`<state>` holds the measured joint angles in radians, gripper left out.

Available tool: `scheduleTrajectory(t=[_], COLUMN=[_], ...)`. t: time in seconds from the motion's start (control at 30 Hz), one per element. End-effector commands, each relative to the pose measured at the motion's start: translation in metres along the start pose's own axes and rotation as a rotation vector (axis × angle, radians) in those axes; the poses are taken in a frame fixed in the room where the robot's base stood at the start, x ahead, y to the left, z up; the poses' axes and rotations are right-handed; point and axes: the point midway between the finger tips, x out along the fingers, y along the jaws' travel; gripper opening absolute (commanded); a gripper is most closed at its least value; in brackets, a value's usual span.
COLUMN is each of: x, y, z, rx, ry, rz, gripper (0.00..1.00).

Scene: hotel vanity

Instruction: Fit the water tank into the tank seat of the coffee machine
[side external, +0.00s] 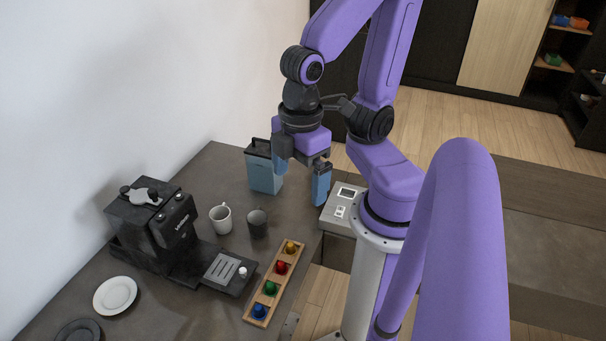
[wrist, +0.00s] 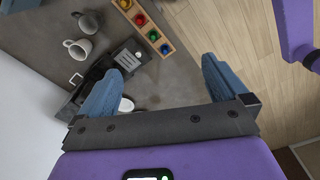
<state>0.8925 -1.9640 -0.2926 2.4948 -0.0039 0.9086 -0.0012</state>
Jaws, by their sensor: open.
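The water tank (side external: 264,173) is a blue-grey box with a dark top and a black handle. It stands upright at the back of the counter, near the wall. My gripper (side external: 300,184) is open, with two blue fingers pointing down, just right of the tank in the side view. The left finger overlaps the tank's edge there; I cannot tell whether it touches. In the wrist view my gripper (wrist: 158,75) has nothing between its fingers. The dark coffee machine (side external: 150,230) stands at the left by the wall. I cannot make out its tank seat.
A white mug (side external: 220,219) and a grey mug (side external: 257,223) stand between machine and tank. A wooden tray (side external: 262,296) with coloured pieces lies along the front edge. A white plate (side external: 115,296) and a dark plate (side external: 79,331) lie in front of the machine.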

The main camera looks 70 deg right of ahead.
Motion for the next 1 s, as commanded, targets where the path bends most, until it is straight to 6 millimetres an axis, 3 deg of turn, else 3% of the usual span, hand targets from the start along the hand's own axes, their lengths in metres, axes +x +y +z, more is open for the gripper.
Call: scheduleTrajectory(t=[0.57,1.0], x=[-0.002,-0.051], y=[-0.006,-0.007], z=[0.003,-0.003], rx=[-0.023,-0.014], ry=[0.0,0.013], rz=[-0.005,-0.017], gripper=[1.0,1.0])
